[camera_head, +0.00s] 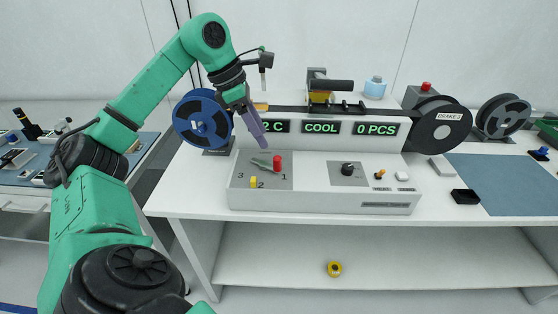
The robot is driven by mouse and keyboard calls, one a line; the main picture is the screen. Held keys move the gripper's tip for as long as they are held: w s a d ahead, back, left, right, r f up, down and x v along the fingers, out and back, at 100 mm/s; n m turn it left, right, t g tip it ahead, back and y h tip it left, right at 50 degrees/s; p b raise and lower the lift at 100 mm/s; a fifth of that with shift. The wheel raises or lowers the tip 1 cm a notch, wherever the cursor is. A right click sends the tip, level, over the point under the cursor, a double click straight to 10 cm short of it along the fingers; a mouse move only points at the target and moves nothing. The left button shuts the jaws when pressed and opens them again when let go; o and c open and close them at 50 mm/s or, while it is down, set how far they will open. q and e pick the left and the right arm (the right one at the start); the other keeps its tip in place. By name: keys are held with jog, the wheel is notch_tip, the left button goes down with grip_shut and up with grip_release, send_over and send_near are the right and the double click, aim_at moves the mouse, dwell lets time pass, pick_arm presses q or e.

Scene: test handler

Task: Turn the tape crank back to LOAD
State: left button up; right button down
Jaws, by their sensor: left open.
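A lever with a grey-green arm and a red knob (277,162) sits on the grey plate at the left of the white console (320,202). It looks like the crank; its arm points left from the red knob. The plate carries the numbers 1, 2 and 3, with a small yellow block (254,182) beside the 2. I cannot read a LOAD mark. My left gripper (262,143) is open, its purple fingers pointing down just above and behind the lever, apart from it. They partly cover the left display. My right gripper is out of view.
A blue reel (202,119) stands left of the console, and a dark reel (440,124) marked BRAKE stands right. A black knob (347,169) is on the console. Displays read COOL (321,127) and 0 PCS (376,129). A yellow ring (334,268) lies on the lower shelf.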

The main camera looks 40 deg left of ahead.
aim_at(277, 157)
pick_arm(q)
jog(key=x, duration=0.5)
jog(key=shift+w+f+b, duration=0.3)
jog(key=shift+w+f, duration=0.05)
jog(key=x, duration=0.4)
jog(key=shift+w, duration=0.3)
jog(key=shift+s+f, duration=0.1)
jog(key=shift+d, duration=0.1)
jog(key=c, duration=0.4)
grip_shut()
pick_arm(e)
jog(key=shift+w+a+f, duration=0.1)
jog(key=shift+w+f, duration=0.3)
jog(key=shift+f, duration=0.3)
